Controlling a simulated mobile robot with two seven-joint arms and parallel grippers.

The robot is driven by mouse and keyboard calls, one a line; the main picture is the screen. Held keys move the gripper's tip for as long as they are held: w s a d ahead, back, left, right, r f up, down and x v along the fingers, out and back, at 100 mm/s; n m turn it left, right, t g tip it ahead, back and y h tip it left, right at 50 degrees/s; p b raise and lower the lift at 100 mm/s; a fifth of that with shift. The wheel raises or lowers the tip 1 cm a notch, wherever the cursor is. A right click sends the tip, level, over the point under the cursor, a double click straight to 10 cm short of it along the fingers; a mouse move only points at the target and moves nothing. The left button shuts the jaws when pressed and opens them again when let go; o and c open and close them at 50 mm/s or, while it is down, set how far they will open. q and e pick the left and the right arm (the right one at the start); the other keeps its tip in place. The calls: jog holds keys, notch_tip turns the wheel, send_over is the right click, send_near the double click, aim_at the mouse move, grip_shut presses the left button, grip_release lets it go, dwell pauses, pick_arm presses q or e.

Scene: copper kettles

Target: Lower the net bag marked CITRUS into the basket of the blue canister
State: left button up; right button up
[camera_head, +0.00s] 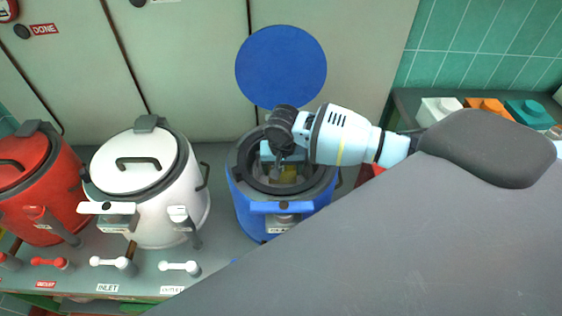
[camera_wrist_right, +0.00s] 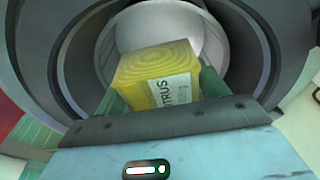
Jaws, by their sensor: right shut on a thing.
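The blue canister (camera_head: 244,207) stands open on the counter. My right gripper (camera_head: 285,160) reaches down over its mouth from the right. In the right wrist view the yellow net bag (camera_wrist_right: 153,64) has a white label (camera_wrist_right: 175,91) with "TRUS" readable, the rest cut off. The bag is at the fingers and my right gripper is shut on it. The bag also shows dimly in the canister mouth in the head view (camera_head: 288,175). Behind it is a pale rounded inner wall (camera_wrist_right: 185,28), perhaps the basket. Whether the bag touches the bottom is hidden. My left gripper is not in view.
A white canister (camera_head: 150,210) with its lid on and a red canister (camera_head: 50,205) stand to the left. Valve handles line the counter front. A blue disc (camera_head: 281,67) is behind the blue canister. White, orange (camera_head: 488,107) and teal blocks are at right.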

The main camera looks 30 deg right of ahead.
jog(key=shift+f, duration=0.2)
jog(key=o, duration=1)
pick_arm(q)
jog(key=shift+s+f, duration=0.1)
pick_arm(e)
jog(key=shift+o, duration=0.7)
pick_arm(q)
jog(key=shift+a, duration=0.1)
pick_arm(e)
jog(key=r, duration=0.4)
jog(key=r+p, duration=0.1)
jog(key=r, duration=0.1)
jog(key=shift+s+a+r, duration=0.25)
jog(key=shift+s+r, duration=0.25)
jog(key=shift+r, duration=0.4)
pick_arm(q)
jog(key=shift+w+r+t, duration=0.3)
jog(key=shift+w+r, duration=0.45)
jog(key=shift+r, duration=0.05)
